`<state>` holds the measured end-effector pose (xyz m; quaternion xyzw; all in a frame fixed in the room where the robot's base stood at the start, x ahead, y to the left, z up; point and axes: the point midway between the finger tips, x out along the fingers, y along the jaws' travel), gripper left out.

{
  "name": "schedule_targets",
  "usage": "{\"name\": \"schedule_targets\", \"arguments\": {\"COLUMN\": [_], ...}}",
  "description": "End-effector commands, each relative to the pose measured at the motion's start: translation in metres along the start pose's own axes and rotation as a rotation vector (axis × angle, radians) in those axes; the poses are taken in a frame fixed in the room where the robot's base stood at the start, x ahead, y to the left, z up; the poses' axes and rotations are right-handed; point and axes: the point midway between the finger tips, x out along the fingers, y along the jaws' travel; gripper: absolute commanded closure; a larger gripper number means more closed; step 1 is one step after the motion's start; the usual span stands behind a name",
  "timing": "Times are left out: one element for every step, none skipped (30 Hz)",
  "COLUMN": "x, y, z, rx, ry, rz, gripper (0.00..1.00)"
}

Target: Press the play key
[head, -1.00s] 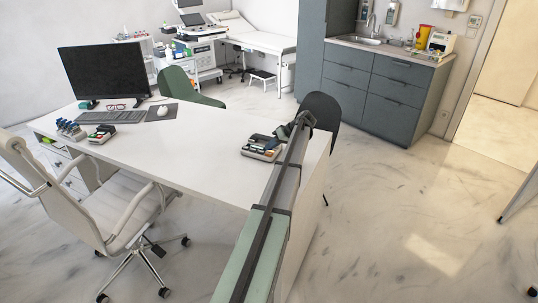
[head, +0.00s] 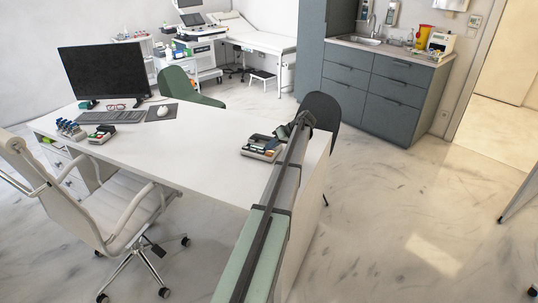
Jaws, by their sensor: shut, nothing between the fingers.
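A small grey device with several keys (head: 259,152) lies on the white desk near its right end. The keys are too small to read, so I cannot tell which one is the play key. My gripper (head: 281,132) is at the device's far right corner, low over it and shut with nothing held. I cannot tell whether its tips touch the device. My wrist and arm hide part of the desk behind and to the right of the device.
A second small device (head: 101,135) lies at the desk's left, beside a rack of bottles (head: 70,130), a keyboard (head: 112,117), a mouse (head: 162,111) and a monitor (head: 104,72). A dark chair (head: 322,110) stands behind the desk's right end. The desk's middle is clear.

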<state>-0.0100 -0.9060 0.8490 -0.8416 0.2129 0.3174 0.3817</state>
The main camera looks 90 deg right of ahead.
Motion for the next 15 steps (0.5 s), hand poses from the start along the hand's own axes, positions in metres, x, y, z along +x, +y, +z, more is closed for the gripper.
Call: {"name": "schedule_targets", "arguments": {"x": [0.0000,0.0001,0.0002,0.0004,0.0008,0.0013,0.0019,0.0025,0.0033,0.0040,0.0046,0.0053,0.0056,0.0059,0.0060], "y": [0.0000,0.0000,0.0001,0.0003,0.0005,0.0009,0.0013,0.0018,0.0024,0.0029,0.0034,0.0039,0.0042,0.0043,0.0044], "z": [0.0000,0.0001,0.0001,0.0003,0.0006,0.0010,0.0014,0.0018,0.0025,0.0029,0.0033,0.0038,0.0040,0.0042,0.0043], "rx": [0.000,0.000,0.000,0.000,0.000,0.000,0.000,0.000,0.000,0.000,0.000,0.000,0.000,0.000,0.000], "ry": [0.000,0.000,0.000,0.000,0.000,0.000,0.000,0.000,0.000,0.000,0.000,0.000,0.000,0.000,0.000], "rz": [0.000,0.000,0.000,0.000,0.000,0.000,0.000,0.000,0.000,0.000,0.000,0.000,0.000,0.000,0.000], "gripper": [1.00,1.00,1.00,1.00,1.00,1.00,1.00,1.00,1.00,1.00,1.00,1.00,1.00,1.00,1.00]}}
